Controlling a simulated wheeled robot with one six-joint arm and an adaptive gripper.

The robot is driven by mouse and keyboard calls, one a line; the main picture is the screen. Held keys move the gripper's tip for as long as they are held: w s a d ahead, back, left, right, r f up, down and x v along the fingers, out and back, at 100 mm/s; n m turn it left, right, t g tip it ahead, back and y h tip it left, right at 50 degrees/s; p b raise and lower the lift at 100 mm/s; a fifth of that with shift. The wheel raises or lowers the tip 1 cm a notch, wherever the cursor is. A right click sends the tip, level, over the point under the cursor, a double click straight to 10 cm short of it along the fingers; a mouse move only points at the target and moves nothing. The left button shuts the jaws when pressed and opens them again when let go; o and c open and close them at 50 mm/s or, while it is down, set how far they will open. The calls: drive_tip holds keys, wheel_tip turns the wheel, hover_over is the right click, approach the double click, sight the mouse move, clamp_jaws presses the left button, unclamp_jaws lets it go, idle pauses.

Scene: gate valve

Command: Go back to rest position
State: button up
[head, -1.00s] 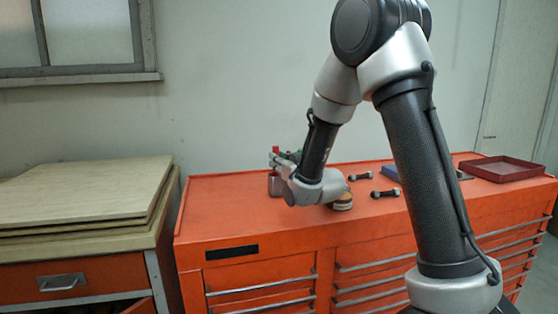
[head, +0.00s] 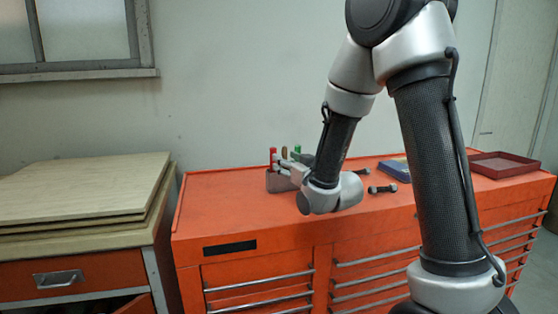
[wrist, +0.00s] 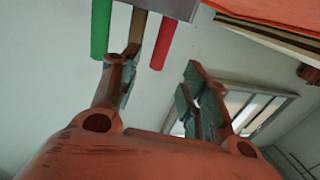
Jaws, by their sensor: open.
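My gripper (wrist: 160,76) is open, with its two fingers spread apart in the wrist view and nothing seen clasped between them. In the head view my gripper (head: 290,170) is low over the left part of the orange cabinet top, just right of a grey holder (head: 279,184). My wrist link partly covers it there. The holder carries a red handle (head: 272,156), a brown one (head: 284,153) and a green one (head: 297,152). The wrist view shows the holder's edge (wrist: 172,8) upside down, with the handles close to the left finger; contact cannot be told.
The orange cabinet (head: 240,225) spans the front. A dark dumbbell-shaped part (head: 382,189), a blue tray (head: 396,170) and a red tray (head: 502,165) lie to the right. Wooden boards (head: 80,190) are stacked at left. The air above the cabinet's left part is free.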

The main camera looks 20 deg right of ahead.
drive_tip(key=s+d+m+g+h, duration=0.1)
drive_tip(key=s+d+g, duration=0.3)
drive_tip(key=s, duration=0.7)
drive_tip(key=s+d+r+m+g+h, duration=0.1)
drive_tip(key=s+d+g, duration=0.3)
drive_tip(key=s, duration=0.8)
drive_tip(key=s+d+m+g+h, duration=0.1)
drive_tip(key=s+d+g, duration=0.3)
drive_tip(key=s, duration=0.8)
drive_tip(key=shift+s+d+r+g+h, duration=0.3)
drive_tip(key=shift+g+h, duration=0.3)
drive_tip(key=shift+h, duration=0.2)
